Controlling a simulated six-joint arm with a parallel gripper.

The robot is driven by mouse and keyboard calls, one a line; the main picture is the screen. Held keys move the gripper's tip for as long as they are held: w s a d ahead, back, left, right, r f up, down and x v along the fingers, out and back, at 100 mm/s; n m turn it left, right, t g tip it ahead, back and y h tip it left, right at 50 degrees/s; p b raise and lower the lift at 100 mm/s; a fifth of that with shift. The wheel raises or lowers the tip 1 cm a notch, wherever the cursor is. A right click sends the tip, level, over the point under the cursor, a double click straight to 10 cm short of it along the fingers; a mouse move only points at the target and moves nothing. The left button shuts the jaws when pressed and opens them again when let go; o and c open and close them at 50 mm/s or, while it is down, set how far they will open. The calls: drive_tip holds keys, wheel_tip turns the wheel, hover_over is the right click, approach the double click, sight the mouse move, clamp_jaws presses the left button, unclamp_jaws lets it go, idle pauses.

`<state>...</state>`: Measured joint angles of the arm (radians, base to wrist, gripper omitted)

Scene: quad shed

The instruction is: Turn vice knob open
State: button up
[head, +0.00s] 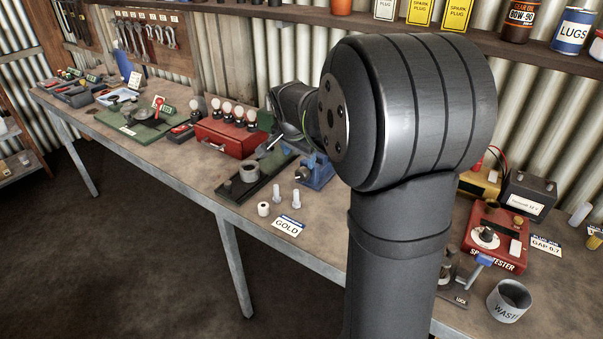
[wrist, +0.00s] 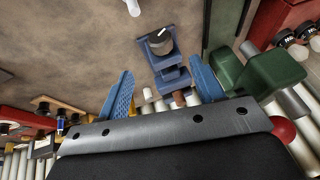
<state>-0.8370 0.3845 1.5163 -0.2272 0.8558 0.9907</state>
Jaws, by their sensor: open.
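The blue vice (head: 318,174) stands on the bench, partly hidden behind my arm in the head view. In the wrist view the vice (wrist: 172,78) shows as stepped blue blocks. Its dark round knob (wrist: 160,40) with a white mark sits at the far end of it. My gripper (wrist: 160,67) is open, with one blue finger on each side of the vice body. The fingers look apart from the knob and hold nothing. In the head view my gripper is mostly hidden behind my own arm.
A dark plate with a grey cup (head: 249,173), white pegs (head: 296,197) and a GOLD card (head: 288,226) lie near the vice. A red box (head: 226,140) stands left of it. A green body (wrist: 270,72) is close to the right finger. Bare bench (wrist: 70,50) shows left.

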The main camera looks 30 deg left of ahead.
sight(301, 171)
drive_tip(key=x, duration=1)
drive_tip(key=shift+w+f, duration=0.1)
drive_tip(key=shift+f, duration=0.15)
drive_tip(key=c, duration=1)
drive_tip(key=shift+o, duration=0.2)
